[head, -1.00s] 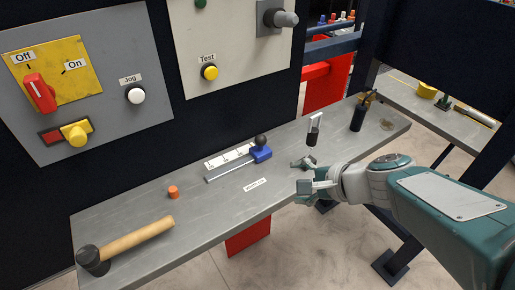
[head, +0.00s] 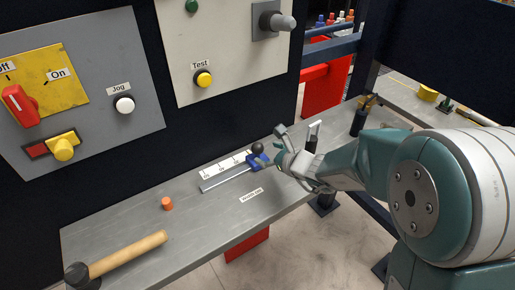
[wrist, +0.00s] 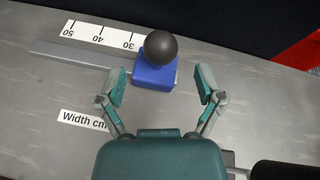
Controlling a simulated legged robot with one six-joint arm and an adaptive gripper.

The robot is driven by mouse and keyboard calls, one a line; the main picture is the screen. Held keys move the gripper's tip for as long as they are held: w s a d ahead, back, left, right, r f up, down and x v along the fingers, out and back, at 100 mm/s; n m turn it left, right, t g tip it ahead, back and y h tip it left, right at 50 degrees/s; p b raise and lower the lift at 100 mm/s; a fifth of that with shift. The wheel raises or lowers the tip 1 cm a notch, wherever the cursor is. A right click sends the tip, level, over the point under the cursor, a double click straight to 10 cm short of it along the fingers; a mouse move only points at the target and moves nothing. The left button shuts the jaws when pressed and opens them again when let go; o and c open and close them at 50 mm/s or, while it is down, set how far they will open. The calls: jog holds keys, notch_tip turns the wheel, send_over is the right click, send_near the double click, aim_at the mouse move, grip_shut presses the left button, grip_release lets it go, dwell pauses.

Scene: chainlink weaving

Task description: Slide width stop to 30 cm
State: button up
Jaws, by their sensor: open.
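The width stop is a blue block (wrist: 155,74) with a black ball knob (wrist: 160,47) on a metal rail (wrist: 75,54). In the wrist view it sits at the right part of the scale strip (wrist: 100,34), just right of the 30 mark; the strip beyond is hidden. My gripper (wrist: 161,86) is open and empty. Its fingers lie left and right of the block in the wrist view, their tips slightly nearer than it; no contact is clear.
A "Width cm" label (wrist: 82,119) lies on the bench (head: 215,222). A black-ended tool (wrist: 285,170) lies close to my gripper's right. The control panel (head: 85,85) rises behind the bench.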

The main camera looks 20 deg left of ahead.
aim_at(262, 150)
jog(key=x, duration=0.4)
jog(key=shift+w+a+f, duration=0.15)
jog(key=shift+w+a, duration=0.05)
jog(key=shift+a, duration=0.1)
grip_shut()
